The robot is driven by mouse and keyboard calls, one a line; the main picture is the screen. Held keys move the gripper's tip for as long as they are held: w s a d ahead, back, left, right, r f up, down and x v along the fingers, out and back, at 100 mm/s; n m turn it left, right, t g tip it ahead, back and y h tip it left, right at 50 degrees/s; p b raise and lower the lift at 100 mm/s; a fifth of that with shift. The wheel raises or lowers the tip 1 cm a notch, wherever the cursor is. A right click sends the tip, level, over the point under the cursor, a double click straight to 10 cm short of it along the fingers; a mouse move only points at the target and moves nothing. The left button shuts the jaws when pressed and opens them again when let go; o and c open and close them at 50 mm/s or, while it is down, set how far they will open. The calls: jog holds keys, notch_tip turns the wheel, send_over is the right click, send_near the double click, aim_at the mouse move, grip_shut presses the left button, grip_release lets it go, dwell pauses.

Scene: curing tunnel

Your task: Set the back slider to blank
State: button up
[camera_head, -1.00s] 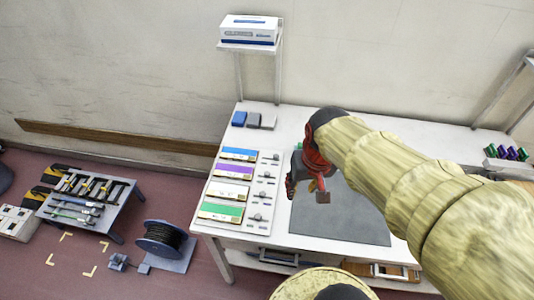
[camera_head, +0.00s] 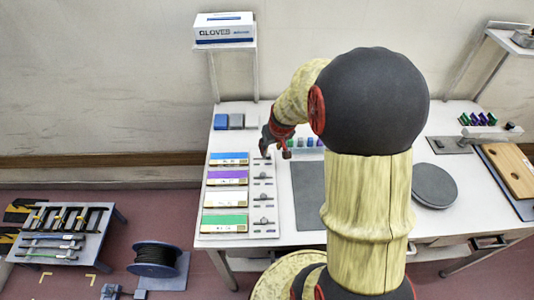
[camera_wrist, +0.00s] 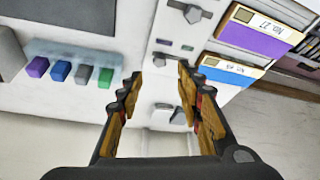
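A white panel (camera_head: 264,232) on the table carries several coloured cards with a column of small sliders to their right. The back slider (camera_head: 262,161) sits beside the blue card (camera_head: 229,158). In the wrist view, a slider knob (camera_wrist: 160,59) lies just ahead of my fingertips, with small purple and green marks beyond it; its exact setting is too small to read. My gripper (camera_head: 275,151) is over the back end of the panel. In the wrist view, my gripper (camera_wrist: 159,72) is open, its fingers apart and nothing visibly held.
Blue and grey blocks (camera_head: 236,121) lie behind the panel. Several small coloured pieces (camera_head: 305,143) stand in a row to the right, near a grey mat (camera_head: 308,196). A glove box (camera_head: 224,28) sits on a raised shelf at the back.

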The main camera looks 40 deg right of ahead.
aim_at(268, 155)
jog(key=b+x, duration=0.1)
jog(key=x, duration=0.5)
jog(key=shift+w+f+b, duration=0.1)
jog(key=shift+f+b, duration=0.15)
jog(key=shift+b, duration=0.05)
jog(key=shift+c, duration=1)
jog(key=c, duration=0.7)
grip_shut()
